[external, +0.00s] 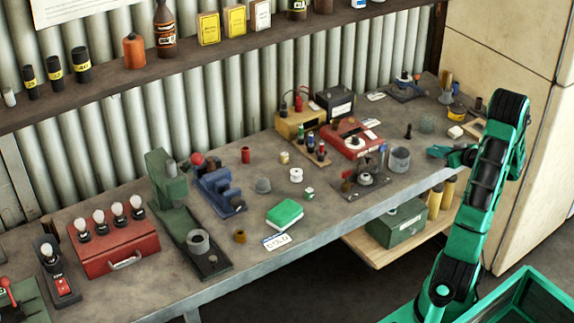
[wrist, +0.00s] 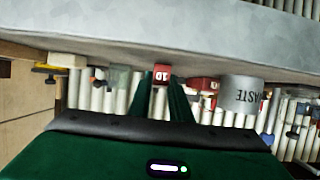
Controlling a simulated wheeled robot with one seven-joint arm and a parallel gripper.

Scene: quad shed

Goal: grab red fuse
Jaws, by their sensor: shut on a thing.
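The red fuse (wrist: 162,73), a small red piece with a white number on its face, sits between the fingertips in the wrist view. My gripper (wrist: 161,86) is shut on it, with one dark green finger on each side. In the external view my gripper (external: 438,152) is over the right part of the workbench, to the right of the grey can. I cannot make out the fuse there.
The grey can (external: 400,159), marked WASTE in the wrist view (wrist: 243,90), stands close beside my gripper. A red box (external: 350,142) and a small stand lie further left on the bench (external: 345,222).

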